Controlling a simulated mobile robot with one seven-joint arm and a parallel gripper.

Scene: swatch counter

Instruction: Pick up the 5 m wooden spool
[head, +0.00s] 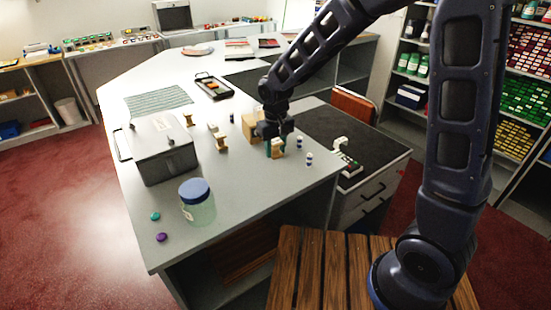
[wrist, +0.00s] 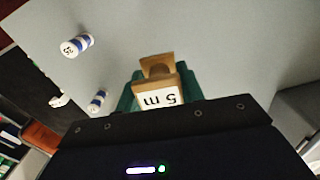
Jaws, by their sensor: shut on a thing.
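The 5 m wooden spool (wrist: 158,88) is tan, with a white label reading "5 m" that appears upside down in the wrist view. My gripper (wrist: 155,92) has green fingers shut on either side of it. In the head view, my gripper (head: 276,146) points down near the right part of the grey counter, and the spool (head: 278,152) shows between its fingers. I cannot tell whether the spool's underside touches the counter.
Two small blue-and-white spools (head: 299,142) (head: 309,158) stand just right of my gripper. A wooden block (head: 250,126) is close on its left, with other wooden spools (head: 221,143) (head: 189,119) beyond. A grey metal box (head: 165,150) and a blue-lidded jar (head: 198,205) stand further left.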

